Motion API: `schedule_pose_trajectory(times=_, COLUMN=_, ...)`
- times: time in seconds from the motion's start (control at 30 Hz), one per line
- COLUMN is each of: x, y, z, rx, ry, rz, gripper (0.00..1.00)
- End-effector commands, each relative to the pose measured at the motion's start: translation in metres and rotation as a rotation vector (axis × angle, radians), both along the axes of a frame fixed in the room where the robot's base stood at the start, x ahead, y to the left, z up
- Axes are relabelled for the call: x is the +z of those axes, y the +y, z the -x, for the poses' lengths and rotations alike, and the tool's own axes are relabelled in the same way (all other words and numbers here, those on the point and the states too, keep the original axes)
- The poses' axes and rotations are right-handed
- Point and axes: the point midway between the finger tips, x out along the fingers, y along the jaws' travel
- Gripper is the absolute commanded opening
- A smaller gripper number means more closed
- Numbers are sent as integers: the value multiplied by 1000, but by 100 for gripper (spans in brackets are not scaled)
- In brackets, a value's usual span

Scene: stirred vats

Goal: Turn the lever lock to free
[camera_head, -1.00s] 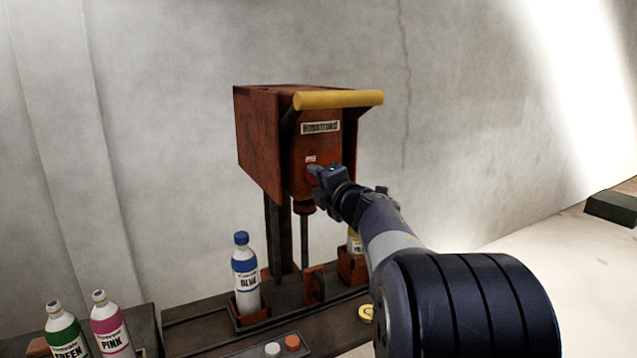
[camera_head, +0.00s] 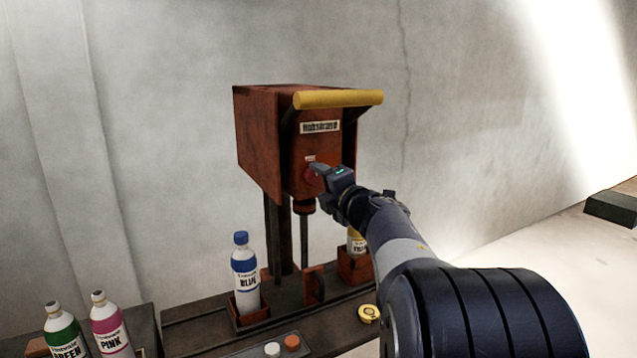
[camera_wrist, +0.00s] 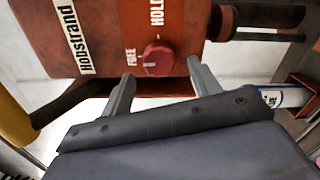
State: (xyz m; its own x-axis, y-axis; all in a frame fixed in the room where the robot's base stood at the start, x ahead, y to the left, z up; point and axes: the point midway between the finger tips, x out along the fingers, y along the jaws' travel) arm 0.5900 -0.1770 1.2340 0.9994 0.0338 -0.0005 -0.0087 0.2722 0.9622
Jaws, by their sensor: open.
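The lever lock is a small red knob (camera_wrist: 158,59) on the front of the rust-red machine head (camera_head: 300,150). The wrist view shows the white words FREE and HOLD beside it, with a small pale mark at the knob's near edge. In the head view the red knob (camera_head: 311,174) is partly covered by my gripper (camera_head: 322,172). In the wrist view my gripper (camera_wrist: 160,70) is open, one finger on each side of the knob, with gaps between. I cannot tell how deep the fingertips reach.
A yellow bar handle (camera_head: 338,99) juts out above the knob. A blue-labelled bottle (camera_head: 245,275) stands in a holder below, with a yellow-labelled bottle (camera_head: 356,243) behind my arm. Green (camera_head: 62,332) and pink (camera_head: 109,325) bottles stand at the lower left.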

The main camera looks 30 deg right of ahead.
Motion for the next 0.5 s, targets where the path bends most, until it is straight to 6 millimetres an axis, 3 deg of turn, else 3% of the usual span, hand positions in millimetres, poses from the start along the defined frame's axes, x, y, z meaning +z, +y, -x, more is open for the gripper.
schedule_pose_trajectory(times=0.3, x=0, y=-2, z=61, rx=-3, ry=-2, rz=2, gripper=59)
schedule_pose_trajectory(times=0.5, x=0, y=-3, z=81, rx=0, ry=0, rz=1, gripper=59)
